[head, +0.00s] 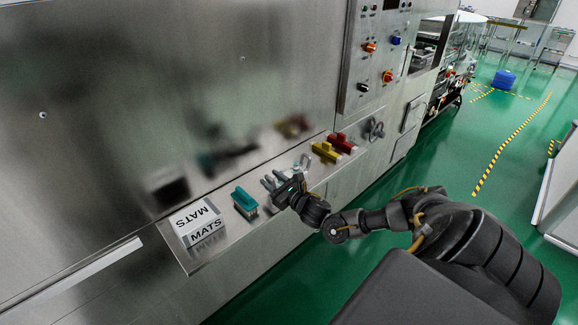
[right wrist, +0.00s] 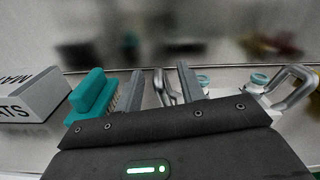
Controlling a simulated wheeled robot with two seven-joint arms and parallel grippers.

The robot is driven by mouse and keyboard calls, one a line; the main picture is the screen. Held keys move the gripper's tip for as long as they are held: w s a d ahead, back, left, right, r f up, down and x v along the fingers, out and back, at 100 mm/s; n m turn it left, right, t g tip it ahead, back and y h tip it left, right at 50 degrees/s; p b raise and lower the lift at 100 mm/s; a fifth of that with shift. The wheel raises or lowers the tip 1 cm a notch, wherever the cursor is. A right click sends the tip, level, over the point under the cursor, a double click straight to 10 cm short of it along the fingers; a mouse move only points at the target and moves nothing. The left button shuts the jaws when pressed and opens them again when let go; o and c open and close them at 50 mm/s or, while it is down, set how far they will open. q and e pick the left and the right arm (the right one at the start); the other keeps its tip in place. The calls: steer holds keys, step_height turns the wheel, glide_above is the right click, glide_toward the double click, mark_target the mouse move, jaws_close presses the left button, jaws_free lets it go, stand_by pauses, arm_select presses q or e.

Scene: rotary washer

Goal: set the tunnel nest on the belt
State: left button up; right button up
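A metal piece with loop handles (right wrist: 293,92) stands on the shelf in the right wrist view, with small teal-capped vials (right wrist: 258,82) beside the handle. It may be the tunnel nest; I cannot be sure. It also shows as a small grey shape in the head view (head: 303,163), partly hidden by my gripper. My right gripper (head: 275,180) is low over the shelf, its fingers apart. In the right wrist view (right wrist: 162,84) a thin metal loop shows between or just beyond the fingers; contact is unclear. My left gripper is out of view. I cannot make out the belt.
A teal brush (head: 244,202) and a MATS box (head: 198,223) stand left of my right gripper. Yellow (head: 326,152) and red (head: 341,143) blocks are to its right. A steel wall (head: 180,80) rises behind the narrow shelf; green floor (head: 440,150) lies open in front.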

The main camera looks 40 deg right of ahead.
steer(key=w, duration=0.2)
steer(key=shift+w+f, duration=0.1)
steer(key=shift+w, duration=0.3)
steer(key=shift+s, duration=0.1)
steer(key=shift+c, duration=0.8)
jaws_close()
